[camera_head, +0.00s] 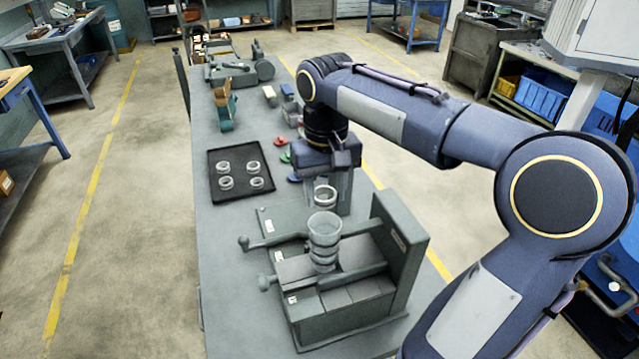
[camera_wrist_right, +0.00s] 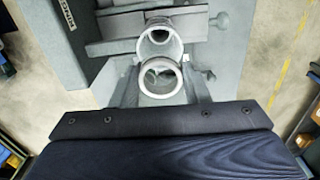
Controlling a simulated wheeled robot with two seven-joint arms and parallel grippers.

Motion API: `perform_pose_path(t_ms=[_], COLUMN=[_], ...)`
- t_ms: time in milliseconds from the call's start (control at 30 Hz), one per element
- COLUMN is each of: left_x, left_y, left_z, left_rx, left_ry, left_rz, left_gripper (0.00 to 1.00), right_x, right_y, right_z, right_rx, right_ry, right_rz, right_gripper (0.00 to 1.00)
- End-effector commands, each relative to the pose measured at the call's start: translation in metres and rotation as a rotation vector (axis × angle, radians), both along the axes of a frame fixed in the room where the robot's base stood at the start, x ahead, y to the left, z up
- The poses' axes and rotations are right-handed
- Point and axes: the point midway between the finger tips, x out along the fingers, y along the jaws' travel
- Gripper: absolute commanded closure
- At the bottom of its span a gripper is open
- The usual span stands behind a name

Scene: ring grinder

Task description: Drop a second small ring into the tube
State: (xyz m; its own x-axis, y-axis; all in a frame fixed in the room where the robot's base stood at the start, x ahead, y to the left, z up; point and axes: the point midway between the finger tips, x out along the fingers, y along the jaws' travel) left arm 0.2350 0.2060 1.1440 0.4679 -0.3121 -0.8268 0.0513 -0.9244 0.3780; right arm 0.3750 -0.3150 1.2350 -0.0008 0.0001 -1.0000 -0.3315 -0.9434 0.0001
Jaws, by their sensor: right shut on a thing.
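My right gripper (camera_head: 327,193) points down and is shut on a small metal ring (camera_head: 325,205), held just behind the tube in the head view. In the right wrist view the ring (camera_wrist_right: 162,97) sits between my two fingers, nearer the camera than the tube. The tube (camera_head: 324,239) is a clear, upright cylinder on the grey grinder fixture (camera_head: 345,305); in the wrist view its open top (camera_wrist_right: 160,22) shows beyond the ring. The ring is apart from the tube in the head view. Ring-like bands show in the tube. My left gripper is out of view.
A black tray (camera_head: 213,157) with several metal rings lies left on the grey bench (camera_head: 225,300). A fixture handle (camera_head: 258,242) juts left beside the tube, and a tall grey block (camera_head: 403,250) stands to its right. Small coloured parts lie behind my gripper.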

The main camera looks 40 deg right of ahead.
Motion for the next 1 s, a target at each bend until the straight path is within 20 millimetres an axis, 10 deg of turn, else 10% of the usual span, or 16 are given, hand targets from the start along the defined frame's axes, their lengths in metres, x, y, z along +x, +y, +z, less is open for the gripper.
perform_pose_path(t_ms=[400, 1000], left_x=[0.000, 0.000], left_y=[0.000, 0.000], left_z=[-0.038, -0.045], left_rx=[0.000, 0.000], left_ry=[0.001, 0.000], left_rz=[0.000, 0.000], left_gripper=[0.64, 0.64], right_x=[0.000, 0.000], right_y=[0.000, 0.000], right_z=[-0.038, -0.052], right_rx=[0.000, 0.000], right_ry=[0.000, 0.000], right_rz=[0.000, 0.000], right_gripper=[0.82, 0.82])
